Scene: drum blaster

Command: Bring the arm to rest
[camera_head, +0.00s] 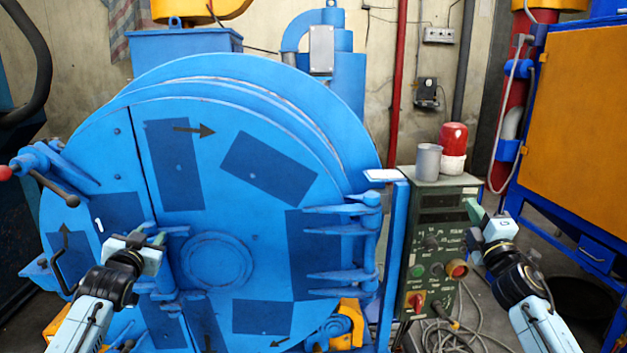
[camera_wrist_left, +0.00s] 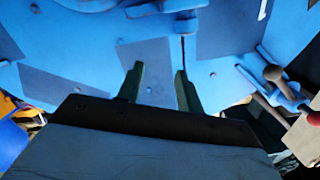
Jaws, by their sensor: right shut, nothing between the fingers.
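My left gripper (camera_head: 152,237) is in front of the big blue round drum door (camera_head: 215,210), near its lower left part. In the left wrist view its two green fingers (camera_wrist_left: 157,78) stand apart with nothing between them, and the blue door is behind them. I cannot tell whether the fingers touch the door. My right gripper (camera_head: 473,209) is at the upper right side of the green control box (camera_head: 440,235). It is shut and empty. I cannot tell whether its tips touch the box.
A grey cup (camera_head: 428,162) and a red and white can (camera_head: 453,148) stand on the control box. Blue hinges (camera_head: 340,230) edge the door's right side. A handle with a red knob (camera_head: 5,173) juts out at left. Cables (camera_head: 480,325) lie on the floor.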

